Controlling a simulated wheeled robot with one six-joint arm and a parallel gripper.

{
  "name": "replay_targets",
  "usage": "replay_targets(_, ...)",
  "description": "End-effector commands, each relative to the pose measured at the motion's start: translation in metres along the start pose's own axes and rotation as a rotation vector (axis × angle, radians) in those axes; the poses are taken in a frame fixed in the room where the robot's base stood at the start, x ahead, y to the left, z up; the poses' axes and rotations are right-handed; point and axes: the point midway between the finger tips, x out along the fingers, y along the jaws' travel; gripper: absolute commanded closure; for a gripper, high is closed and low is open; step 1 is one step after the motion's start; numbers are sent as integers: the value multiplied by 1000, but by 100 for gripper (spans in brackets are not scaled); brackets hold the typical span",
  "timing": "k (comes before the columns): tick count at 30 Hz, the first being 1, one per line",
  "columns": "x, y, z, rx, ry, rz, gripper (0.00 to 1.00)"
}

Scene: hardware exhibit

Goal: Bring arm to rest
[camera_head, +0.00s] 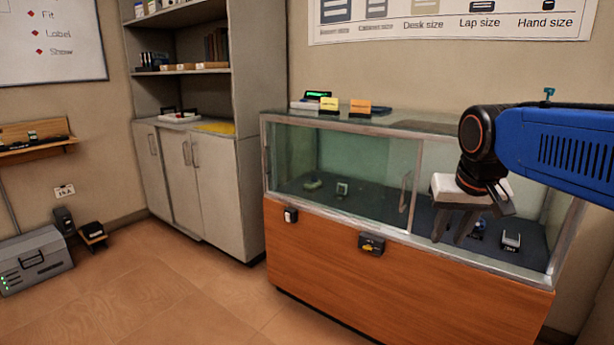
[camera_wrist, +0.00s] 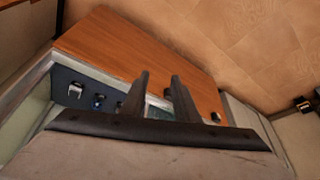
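My gripper (camera_head: 449,240) hangs from my blue arm at the right of the head view, fingers pointing down, in front of the glass display case (camera_head: 345,227). In the wrist view my gripper (camera_wrist: 160,76) shows two dark fingers with a clear gap between them. Nothing is held in it. Behind the fingers the wrist view shows the case's wooden front (camera_wrist: 120,48). Whether the fingers touch the glass cannot be told.
Small devices, one of them a grey one (camera_head: 511,241), sit inside the case. Cards and a lit device (camera_head: 318,95) stand on its top. A grey cabinet (camera_head: 215,185) is left of it. A grey box (camera_head: 35,262) is at far left. The tiled floor (camera_head: 150,295) between is clear.

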Motion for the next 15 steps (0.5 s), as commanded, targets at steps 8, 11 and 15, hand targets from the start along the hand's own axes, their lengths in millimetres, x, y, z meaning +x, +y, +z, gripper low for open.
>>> replay_targets(8, 25, 11, 108, -69, 8, -28, 72)
replay_targets(11, 38, 14, 145, -93, 11, -37, 72)
replay_targets(15, 55, 17, 186, -119, 16, -48, 72)
